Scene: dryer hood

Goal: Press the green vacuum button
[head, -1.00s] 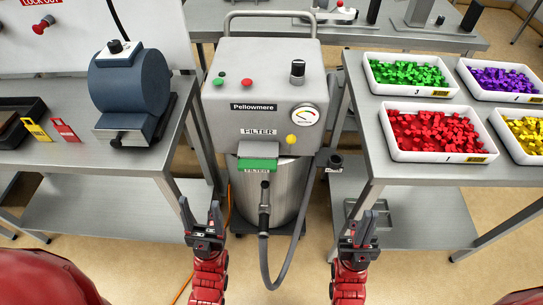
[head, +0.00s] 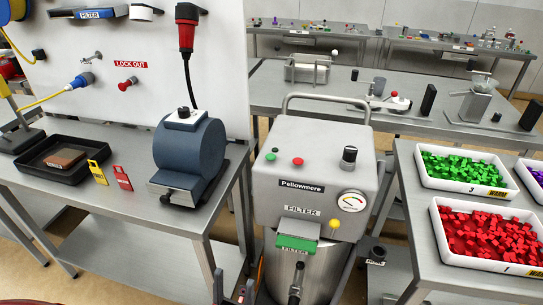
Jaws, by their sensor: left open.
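The green vacuum button (head: 271,156) is a small round button on the sloped top of the grey Pellowmere vacuum unit (head: 315,172), at its left side. A red button (head: 298,161) sits just right of it. My left gripper (head: 234,289) shows only by its fingertips at the bottom edge, open, with a gap between them. It is well below the green button in the picture and apart from the unit's top. The rest of it is cut off. My right gripper is out of view.
A black knob (head: 349,157), a gauge (head: 352,202) and a carry handle are on the unit. A bench with a blue motor (head: 190,147) stands left. A table with a tray of red pieces (head: 486,235) stands right. A handle and hose rise in front of the drum.

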